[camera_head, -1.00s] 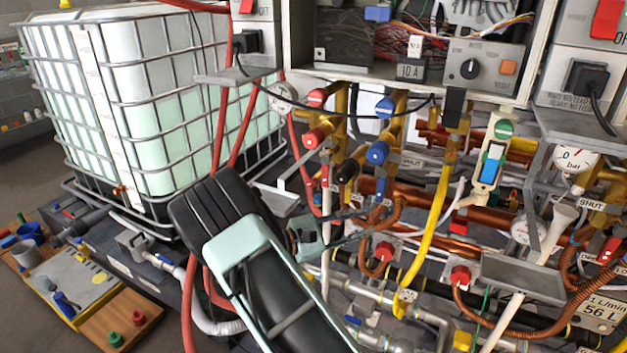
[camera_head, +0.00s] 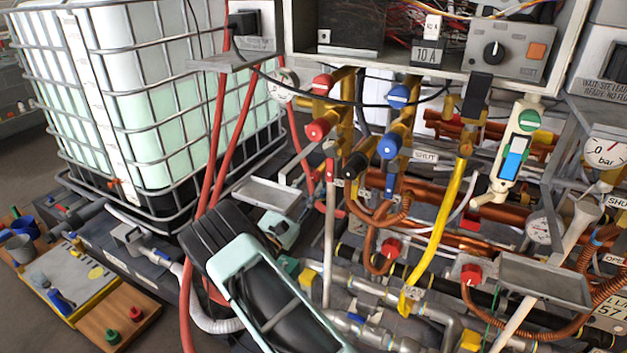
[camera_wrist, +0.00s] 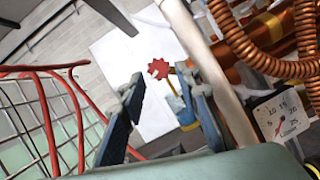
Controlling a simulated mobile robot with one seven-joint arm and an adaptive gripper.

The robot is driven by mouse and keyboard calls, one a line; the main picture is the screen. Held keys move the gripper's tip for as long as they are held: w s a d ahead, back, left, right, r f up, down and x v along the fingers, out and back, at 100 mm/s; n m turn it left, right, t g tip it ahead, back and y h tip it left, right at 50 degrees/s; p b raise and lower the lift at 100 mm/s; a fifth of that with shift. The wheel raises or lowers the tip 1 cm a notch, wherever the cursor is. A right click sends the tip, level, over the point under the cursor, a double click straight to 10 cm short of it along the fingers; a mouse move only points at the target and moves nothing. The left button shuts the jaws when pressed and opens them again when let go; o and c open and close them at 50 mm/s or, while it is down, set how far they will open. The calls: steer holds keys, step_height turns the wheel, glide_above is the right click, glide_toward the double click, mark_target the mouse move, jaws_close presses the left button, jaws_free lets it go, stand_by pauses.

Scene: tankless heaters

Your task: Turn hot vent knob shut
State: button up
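A red star-shaped knob (camera_wrist: 159,68) shows in the wrist view, beyond and between my fingertips, with a gap to them. I cannot tell for sure which knob is the hot vent one. In the head view, red knobs sit on the upper brass pipes, one upper (camera_head: 322,84) and one lower (camera_head: 317,130). My gripper (camera_wrist: 160,80) is open and empty, with its two fingers apart. In the head view its pale teal body (camera_head: 284,232) is low, left of the pipes; its fingertips are hard to make out there.
A metal tray (camera_head: 265,193) is close above my gripper. Red hoses (camera_head: 218,150) run down on the left, before a caged white tank (camera_head: 150,110). Blue knobs (camera_head: 389,146) and a yellow hose (camera_head: 450,205) are to the right. Copper coils (camera_wrist: 250,45) crowd the wrist view's right side.

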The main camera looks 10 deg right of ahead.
mark_target(313, 179)
steer(key=shift+x, duration=1.5)
steer(key=shift+c, duration=0.2)
jaws_close()
